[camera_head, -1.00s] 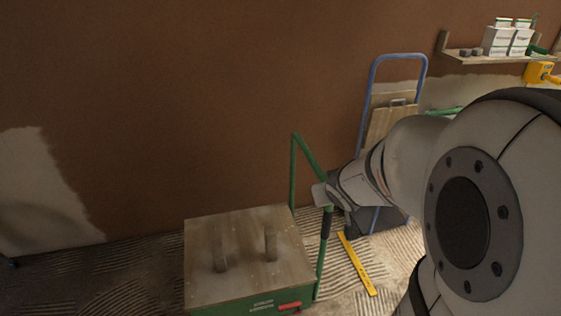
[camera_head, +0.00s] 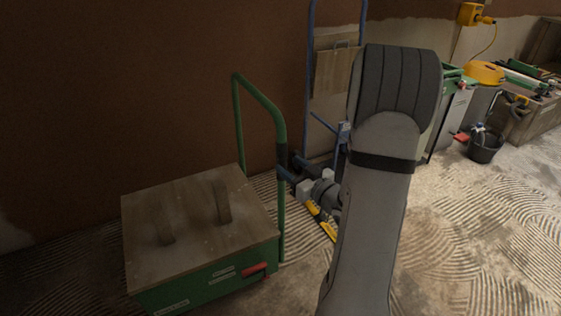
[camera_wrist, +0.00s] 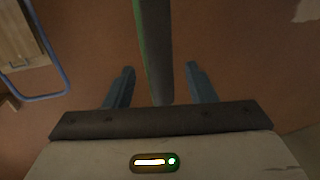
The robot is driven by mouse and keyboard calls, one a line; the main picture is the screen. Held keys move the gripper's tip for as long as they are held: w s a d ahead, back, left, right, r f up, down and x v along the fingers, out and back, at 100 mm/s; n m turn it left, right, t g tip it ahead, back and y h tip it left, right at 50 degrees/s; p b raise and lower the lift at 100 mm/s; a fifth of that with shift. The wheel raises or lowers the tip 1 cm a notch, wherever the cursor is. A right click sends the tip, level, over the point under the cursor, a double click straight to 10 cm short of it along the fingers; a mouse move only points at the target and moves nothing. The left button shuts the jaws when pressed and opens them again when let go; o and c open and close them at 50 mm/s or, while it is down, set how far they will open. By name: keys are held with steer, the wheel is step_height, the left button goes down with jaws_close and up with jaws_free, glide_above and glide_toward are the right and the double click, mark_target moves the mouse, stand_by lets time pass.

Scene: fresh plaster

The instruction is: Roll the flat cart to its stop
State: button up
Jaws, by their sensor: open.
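The flat cart has a wooden deck (camera_head: 190,225) and a green body (camera_head: 205,279). It stands on the floor at lower left in the head view. Its green push handle (camera_head: 260,98) rises at the deck's right side, with a dark sleeve on the near post. My gripper (camera_head: 287,174) is at that post, reaching in from the right. In the wrist view, a handle bar (camera_wrist: 152,45) runs between the two spread fingers of my gripper (camera_wrist: 160,68). The fingers show gaps on both sides of the bar. I cannot make out the cart's stop.
A blue hand truck (camera_head: 309,75) with a board leans near the wall behind my arm. A yellow level (camera_head: 321,222) lies on the ridged floor right of the cart. A black bucket (camera_head: 485,147) and a workbench stand far right. Open floor lies at right.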

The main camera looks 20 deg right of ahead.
mark_target(277, 155)
steer(key=b+x, duration=0.1)
steer(key=x, duration=0.6)
steer(key=shift+b, duration=0.3)
steer(key=shift+s, duration=0.1)
steer(key=shift+c, duration=0.5)
